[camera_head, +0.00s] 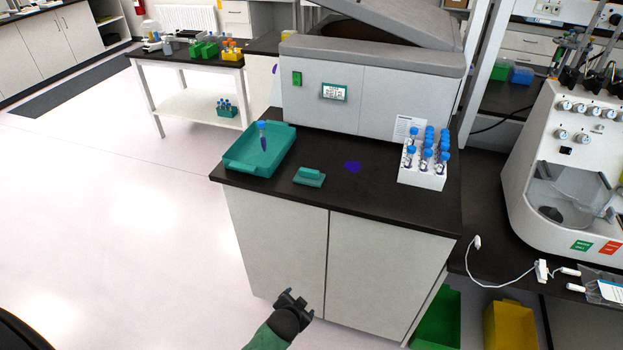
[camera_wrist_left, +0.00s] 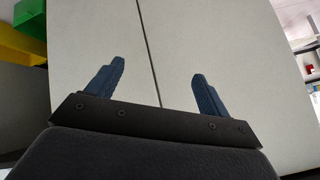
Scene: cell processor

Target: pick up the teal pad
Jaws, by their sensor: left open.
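The teal pad (camera_head: 309,177) lies on the black benchtop near its front edge, with a raised grip block on top. It is to the right of a teal tray (camera_head: 240,164). My left gripper (camera_head: 291,297) is low in front of the cabinet doors, below the benchtop and well away from the pad. In the left wrist view its two fingers (camera_wrist_left: 155,85) are spread apart and empty, facing the cabinet front. The pad does not show in the left wrist view. My right gripper is not in view.
A blue-capped tube (camera_head: 262,136) stands in the teal tray. A purple spill (camera_head: 352,167) lies right of the pad. A white rack (camera_head: 420,176) of blue-capped tubes is farther right. A grey centrifuge (camera_head: 370,85) stands behind. Green (camera_head: 437,318) and yellow (camera_head: 508,325) bins are below right.

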